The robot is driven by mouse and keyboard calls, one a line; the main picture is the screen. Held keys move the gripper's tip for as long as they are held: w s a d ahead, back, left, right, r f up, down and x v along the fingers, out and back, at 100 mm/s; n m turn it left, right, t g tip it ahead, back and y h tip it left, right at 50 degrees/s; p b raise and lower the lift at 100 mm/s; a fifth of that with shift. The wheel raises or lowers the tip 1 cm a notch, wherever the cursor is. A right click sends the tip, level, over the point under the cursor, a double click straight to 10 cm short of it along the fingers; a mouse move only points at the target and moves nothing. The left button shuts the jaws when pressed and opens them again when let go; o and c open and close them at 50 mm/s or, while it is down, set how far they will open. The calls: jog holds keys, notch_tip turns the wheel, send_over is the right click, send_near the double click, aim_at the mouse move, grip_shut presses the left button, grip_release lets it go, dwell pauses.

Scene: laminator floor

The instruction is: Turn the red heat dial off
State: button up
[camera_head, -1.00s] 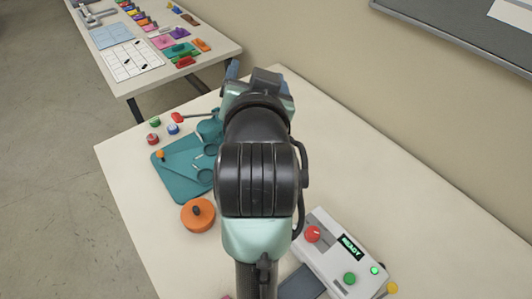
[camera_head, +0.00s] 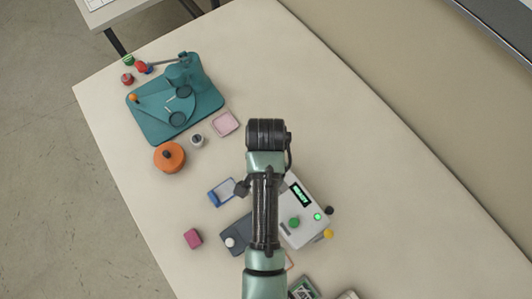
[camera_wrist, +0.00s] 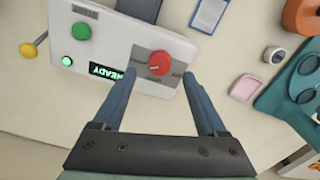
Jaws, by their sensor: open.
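The red heat dial (camera_wrist: 160,63) is a round knob with a pale pointer mark, set on a grey panel of the white laminator (camera_wrist: 115,45). Faint lettering surrounds it, partly unreadable. In the wrist view my gripper (camera_wrist: 162,73) is open, its two blue-grey fingers on either side of the dial in the picture. I see no contact, and the remaining distance is hard to judge. In the head view the laminator (camera_head: 316,233) stands right of my arm, which hides the dial and the fingers. The laminator's display (camera_head: 300,195) reads READY in the wrist view.
A green button (camera_head: 294,222) and a lit green lamp (camera_head: 318,216) are on the laminator. A yellow-knobbed lever (camera_head: 328,234) sticks out at its side.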

jog(key=shift+w+f, duration=0.1)
jog(key=shift+f, duration=2.35)
grip_shut()
